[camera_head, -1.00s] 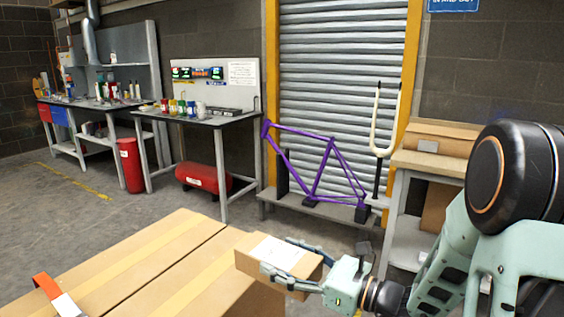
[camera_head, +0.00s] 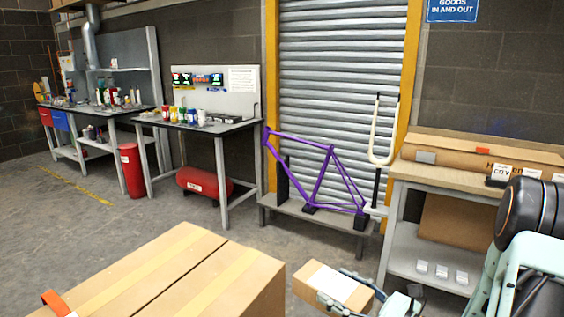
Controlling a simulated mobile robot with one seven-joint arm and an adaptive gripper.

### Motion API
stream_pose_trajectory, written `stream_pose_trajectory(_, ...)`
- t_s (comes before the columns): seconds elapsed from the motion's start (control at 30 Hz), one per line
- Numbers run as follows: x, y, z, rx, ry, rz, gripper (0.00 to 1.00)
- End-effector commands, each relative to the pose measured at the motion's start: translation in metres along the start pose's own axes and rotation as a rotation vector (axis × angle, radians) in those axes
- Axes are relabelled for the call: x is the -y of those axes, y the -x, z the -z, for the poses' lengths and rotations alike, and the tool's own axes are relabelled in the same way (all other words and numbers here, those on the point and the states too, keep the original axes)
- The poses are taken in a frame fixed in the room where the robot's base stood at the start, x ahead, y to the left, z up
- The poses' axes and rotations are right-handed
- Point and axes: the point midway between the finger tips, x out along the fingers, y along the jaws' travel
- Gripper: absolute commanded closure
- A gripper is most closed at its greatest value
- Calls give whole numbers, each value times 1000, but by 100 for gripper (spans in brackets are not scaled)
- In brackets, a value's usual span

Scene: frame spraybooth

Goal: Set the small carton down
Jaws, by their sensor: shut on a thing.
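The small carton (camera_head: 312,277) is a brown box with a white label on top, low in the picture right of centre. My gripper (camera_head: 340,292) is shut on it, with one finger along its near side and one by its far side. The carton is held just right of the large taped carton (camera_head: 262,288), with a narrow gap between them in the picture. What lies under the small carton is out of view.
A workbench (camera_head: 436,172) at right bears long cartons, with small white items on its lower shelf. A purple bicycle frame (camera_head: 312,170) stands on a low rack before the shutter. Open floor (camera_head: 120,225) lies at left.

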Motion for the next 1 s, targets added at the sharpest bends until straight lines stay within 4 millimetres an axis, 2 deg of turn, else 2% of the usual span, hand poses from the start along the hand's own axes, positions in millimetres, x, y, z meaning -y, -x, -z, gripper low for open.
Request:
stream_pose_trajectory(0.03,0,-1,-20,3,-3,15,79)
stream_pose_trajectory(0.2,0,-2,-46,3,-2,71,79)
stream_pose_trajectory(0.8,0,0,-130,2,-4,265,79)
stream_pose_trajectory(1.0,0,3,-149,2,-3,318,79)
